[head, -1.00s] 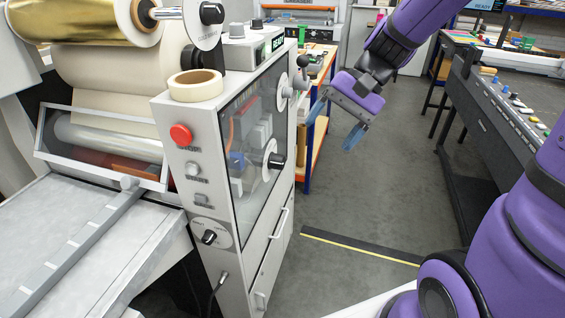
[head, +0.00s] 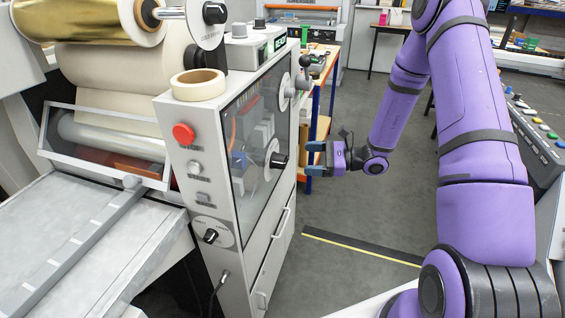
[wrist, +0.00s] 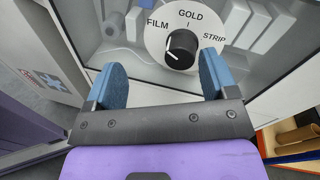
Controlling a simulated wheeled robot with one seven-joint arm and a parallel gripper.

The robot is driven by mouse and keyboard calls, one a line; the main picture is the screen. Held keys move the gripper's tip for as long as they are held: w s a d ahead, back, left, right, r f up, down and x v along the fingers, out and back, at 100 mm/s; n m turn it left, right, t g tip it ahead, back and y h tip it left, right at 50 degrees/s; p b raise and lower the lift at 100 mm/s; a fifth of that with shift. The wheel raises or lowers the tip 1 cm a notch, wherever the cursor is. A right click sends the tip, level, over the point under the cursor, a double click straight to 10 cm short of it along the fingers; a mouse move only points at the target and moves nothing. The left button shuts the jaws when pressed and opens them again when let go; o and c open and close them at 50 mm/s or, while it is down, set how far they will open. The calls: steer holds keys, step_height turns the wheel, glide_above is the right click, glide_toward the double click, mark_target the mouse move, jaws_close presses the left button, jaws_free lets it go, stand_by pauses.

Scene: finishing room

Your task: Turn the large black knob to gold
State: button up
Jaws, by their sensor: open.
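The large black knob (head: 278,160) sits on a white round dial on the machine's glazed side. In the wrist view the knob (wrist: 182,49) is seen from the front, with the dial (wrist: 160,36) marked FILM at left, GOLD at top and STRIP at right. A white line shows on the knob's left side; it does not point up at GOLD, and its exact heading is hard to read. My gripper (head: 313,159) is open and empty, to the right of the knob and facing it, apart from it. The blue fingers also show in the wrist view (wrist: 161,72), below the knob and spread wider than it.
A shelf bench (head: 318,100) stands behind my gripper. The grey floor (head: 350,210) to the right is clear.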

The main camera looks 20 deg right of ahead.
mark_target(286, 163)
step_height(286, 163, down, 5)
steer(key=w+d+m+t, duration=0.1)
steer(key=d+m+t, duration=0.1)
steer(key=m+t, duration=0.1)
steer(key=shift+h, duration=0.4)
steer(key=x, duration=1)
steer(key=shift+w+a, duration=0.2)
steer(key=shift+w, duration=0.2)
steer(key=shift+c, duration=0.4)
steer(key=c, duration=0.8)
steer(key=shift+c, duration=0.2)
steer(key=shift+m, duration=0.4)
steer(key=m, duration=0.4)
steer(key=shift+m, duration=0.3)
steer(key=m, duration=0.6)
steer(key=shift+m+t, duration=0.3)
